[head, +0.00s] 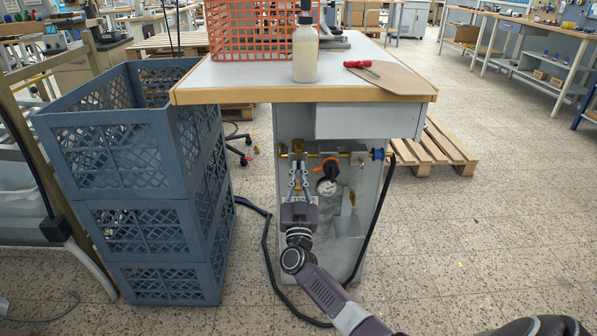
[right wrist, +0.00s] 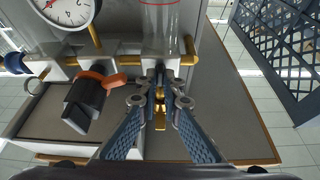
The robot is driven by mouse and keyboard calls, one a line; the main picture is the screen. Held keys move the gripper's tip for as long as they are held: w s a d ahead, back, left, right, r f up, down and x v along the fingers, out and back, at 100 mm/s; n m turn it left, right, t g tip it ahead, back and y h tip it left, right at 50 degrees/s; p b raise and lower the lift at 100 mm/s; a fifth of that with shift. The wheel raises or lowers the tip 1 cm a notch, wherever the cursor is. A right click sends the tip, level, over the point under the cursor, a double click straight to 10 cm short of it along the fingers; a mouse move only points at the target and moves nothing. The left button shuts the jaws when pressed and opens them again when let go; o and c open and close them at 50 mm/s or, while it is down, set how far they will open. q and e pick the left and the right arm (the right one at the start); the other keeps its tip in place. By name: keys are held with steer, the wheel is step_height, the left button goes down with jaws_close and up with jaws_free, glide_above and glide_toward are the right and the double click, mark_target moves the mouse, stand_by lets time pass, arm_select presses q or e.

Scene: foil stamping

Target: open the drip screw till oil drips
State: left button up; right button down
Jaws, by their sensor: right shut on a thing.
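The brass drip screw (right wrist: 159,118) shows between the fingers of my right gripper (right wrist: 160,88) in the right wrist view. The gripper's tips are closed on it, beside the end of a clear bowl (right wrist: 160,35) with a red mark. In the head view my right gripper (head: 297,170) reaches up to the brass fittings under the bench top, and its fingers hide part of the oiler. No oil drop can be made out. My left gripper is not in view.
A pressure gauge (head: 326,187) and an orange-and-black knob (right wrist: 88,100) sit close beside the gripper. A black hose (head: 372,225) hangs at the right of the panel. Blue-grey crates (head: 130,215) stand left. A bottle (head: 305,55) and red screwdriver (head: 362,67) are on the bench.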

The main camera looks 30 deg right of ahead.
steer(key=m+h, duration=0.1)
steer(key=m, duration=0.1)
steer(key=m+g, duration=0.1)
steer(key=m, duration=0.1)
steer(key=shift+a+m+g+h+p, duration=0.15)
steer(key=shift+m+g+h+p, duration=0.15)
steer(key=shift+h, duration=0.1)
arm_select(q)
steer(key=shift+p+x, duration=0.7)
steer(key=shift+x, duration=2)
arm_select(e)
steer(key=shift+w+a+m+g+h, duration=0.1)
steer(key=shift+m+g+h, duration=0.15)
steer(key=shift+m+g, duration=0.75)
steer(key=shift+s+d+m+g+h, duration=0.1)
steer(key=shift+m+g+h, duration=0.15)
steer(key=shift+m, duration=1.5)
steer(key=shift+w+a+m+g+h, duration=0.1)
steer(key=shift+m+g+h, duration=0.35)
steer(key=shift+m, duration=0.9)
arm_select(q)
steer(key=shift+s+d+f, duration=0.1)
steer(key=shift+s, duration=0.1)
arm_select(e)
steer(key=c, duration=2.1)
jaws_free()
steer(key=shift+r, duration=0.1)
